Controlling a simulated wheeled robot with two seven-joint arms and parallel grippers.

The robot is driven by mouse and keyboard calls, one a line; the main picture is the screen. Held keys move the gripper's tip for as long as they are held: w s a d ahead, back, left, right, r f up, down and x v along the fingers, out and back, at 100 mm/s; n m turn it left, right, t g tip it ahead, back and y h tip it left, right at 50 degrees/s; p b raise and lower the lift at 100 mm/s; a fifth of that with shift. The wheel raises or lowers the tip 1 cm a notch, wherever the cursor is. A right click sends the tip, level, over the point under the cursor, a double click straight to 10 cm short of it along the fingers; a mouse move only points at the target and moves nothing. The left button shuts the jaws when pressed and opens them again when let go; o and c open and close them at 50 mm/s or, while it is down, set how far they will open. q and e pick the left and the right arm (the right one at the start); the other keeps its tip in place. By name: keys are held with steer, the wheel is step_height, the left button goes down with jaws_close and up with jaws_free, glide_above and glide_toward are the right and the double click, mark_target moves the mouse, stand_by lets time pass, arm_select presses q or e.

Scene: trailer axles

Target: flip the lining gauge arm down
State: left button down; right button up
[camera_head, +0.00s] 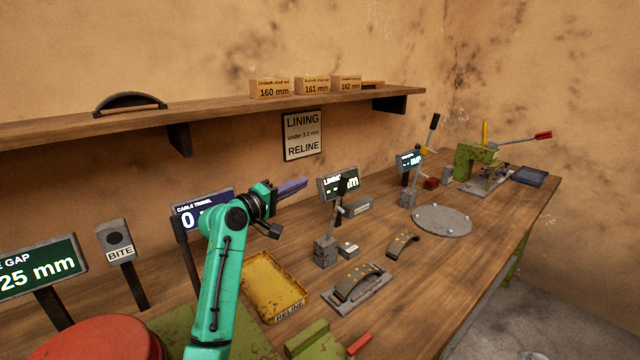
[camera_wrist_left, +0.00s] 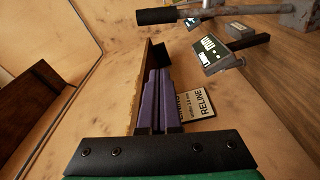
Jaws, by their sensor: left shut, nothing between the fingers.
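The lining gauge stands mid-bench in the head view, with a grey base block (camera_head: 325,250) and a dark display (camera_head: 327,186) reading LINING. Its lever arm points up, and its black grip (camera_head: 342,187) overlaps the display. In the left wrist view the black grip (camera_wrist_left: 160,16) and the display (camera_wrist_left: 207,60) show at the top. My left gripper (camera_head: 305,182), with purple fingers, is shut and empty. It is left of the gauge display and apart from the lever. Its fingers also show in the left wrist view (camera_wrist_left: 158,90). My right gripper is not in view.
Below the gauge lie a brake shoe on a plate (camera_head: 358,285) and a loose shoe (camera_head: 403,245). A yellow RELINE tray (camera_head: 275,287) sits to the left. A second lever with a display (camera_head: 409,160) stands behind right. A wooden shelf (camera_head: 220,118) runs along the wall.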

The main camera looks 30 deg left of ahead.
arm_select(q)
steer(key=w+d+p, duration=0.2)
steer(key=w+p, duration=0.2)
steer(key=w, duration=0.6)
steer(key=s+d, duration=0.1)
steer(key=s+d+p, duration=0.1)
steer(key=d+p, duration=0.1)
steer(key=shift+s+d+f, duration=0.15)
steer(key=shift+s+f, duration=0.15)
steer(key=shift+s, duration=0.1)
steer(key=shift+f, duration=0.15)
